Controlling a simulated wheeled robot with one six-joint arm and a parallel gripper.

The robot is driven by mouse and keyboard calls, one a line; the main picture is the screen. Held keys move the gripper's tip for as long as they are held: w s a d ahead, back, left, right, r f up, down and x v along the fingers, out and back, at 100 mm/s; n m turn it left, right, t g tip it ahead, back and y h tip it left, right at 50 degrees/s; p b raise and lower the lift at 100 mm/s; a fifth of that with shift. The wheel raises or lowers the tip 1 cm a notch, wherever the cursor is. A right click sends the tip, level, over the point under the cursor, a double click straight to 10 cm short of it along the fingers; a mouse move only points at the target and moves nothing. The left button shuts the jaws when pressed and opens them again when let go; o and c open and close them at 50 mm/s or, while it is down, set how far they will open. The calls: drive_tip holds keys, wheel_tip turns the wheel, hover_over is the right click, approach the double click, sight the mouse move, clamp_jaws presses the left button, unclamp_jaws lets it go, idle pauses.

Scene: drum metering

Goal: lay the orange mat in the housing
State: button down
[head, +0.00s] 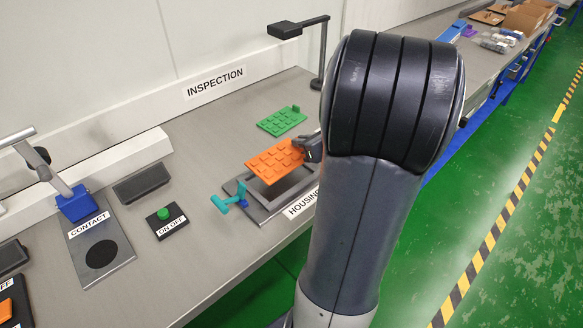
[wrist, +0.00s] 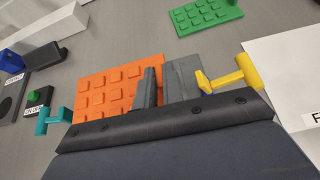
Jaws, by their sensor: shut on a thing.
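The orange mat (head: 273,162) has a grid of raised squares and is held tilted above the grey housing (head: 257,212). My gripper (head: 310,150) is shut on the mat's right edge in the head view, partly hidden behind my arm. In the wrist view the mat (wrist: 106,86) is beside the grey finger (wrist: 147,88), and part of the housing (wrist: 183,80) shows to its right. The housing is an open frame lying on the bench, with a teal clamp (head: 228,202) at its left corner. A yellow clamp (wrist: 230,77) shows at its other side in the wrist view.
A green mat (head: 282,121) of similar pattern lies flat on the bench behind the housing. A black inspection stand (head: 322,58) rises behind it. A green ON/OFF button box (head: 165,221) and the contact station (head: 101,250) stand to the left.

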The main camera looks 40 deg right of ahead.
sight(302, 168)
drive_tip(key=shift+f+b, duration=0.5)
drive_tip(key=shift+f, duration=2.35)
drive_tip(key=shift+f, duration=0.25)
drive_tip(key=c, duration=1.5)
unclamp_jaws()
drive_tip(key=shift+r, duration=0.1)
drive_tip(key=shift+r, duration=0.15)
drive_tip(key=shift+s+r, duration=0.2)
drive_tip(key=shift+s, duration=0.1)
drive_tip(key=p+v, duration=0.1)
drive_tip(key=v, duration=1)
drive_tip(key=shift+s, duration=0.2)
